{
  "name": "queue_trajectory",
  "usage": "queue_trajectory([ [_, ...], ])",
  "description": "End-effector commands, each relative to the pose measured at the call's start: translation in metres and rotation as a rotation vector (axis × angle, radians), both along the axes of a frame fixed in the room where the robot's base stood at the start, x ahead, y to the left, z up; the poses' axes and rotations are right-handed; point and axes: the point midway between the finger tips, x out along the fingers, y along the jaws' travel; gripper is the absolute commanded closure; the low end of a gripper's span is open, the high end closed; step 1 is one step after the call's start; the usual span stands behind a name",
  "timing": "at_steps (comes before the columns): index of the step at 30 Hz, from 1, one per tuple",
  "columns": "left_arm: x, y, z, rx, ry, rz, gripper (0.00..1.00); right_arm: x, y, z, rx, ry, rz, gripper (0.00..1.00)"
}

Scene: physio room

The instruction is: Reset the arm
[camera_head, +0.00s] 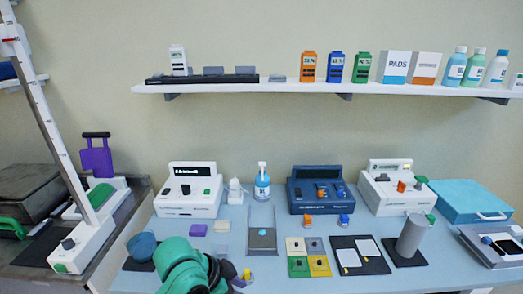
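A teal-green, ribbed, rounded arm link, apparently of my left arm (186,268), rises into the bottom of the head view, left of the middle. It covers part of the pale blue table's front edge. My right arm and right gripper do not show. Small yellow and purplish pieces (246,274) lie just right of the green link; they are too small and too partly hidden to tell what they are.
White devices (188,190) (398,188) and a navy device (318,190) line the table's back. Further right are coloured tiles (297,268), a grey cylinder (411,236) and a teal case (468,200). A shelf (230,88) hangs above.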

Motion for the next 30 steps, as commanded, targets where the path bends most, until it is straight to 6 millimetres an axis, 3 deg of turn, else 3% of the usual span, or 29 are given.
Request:
queue_trajectory([
  [9, -0.054, 0.100, -0.059, 0.043, 0.116, 0.591, 0.55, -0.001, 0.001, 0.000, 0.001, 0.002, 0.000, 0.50],
  [17, -0.121, 0.185, -0.084, 0.206, 0.185, 0.931, 0.55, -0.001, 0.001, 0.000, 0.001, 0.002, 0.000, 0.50],
  [25, -0.109, 0.182, -0.187, 0.232, 0.225, 0.917, 0.55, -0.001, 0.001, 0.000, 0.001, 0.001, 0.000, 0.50],
  [30, -0.124, 0.182, -0.269, 0.253, 0.259, 0.904, 0.55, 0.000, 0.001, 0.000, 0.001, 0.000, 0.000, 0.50],
])
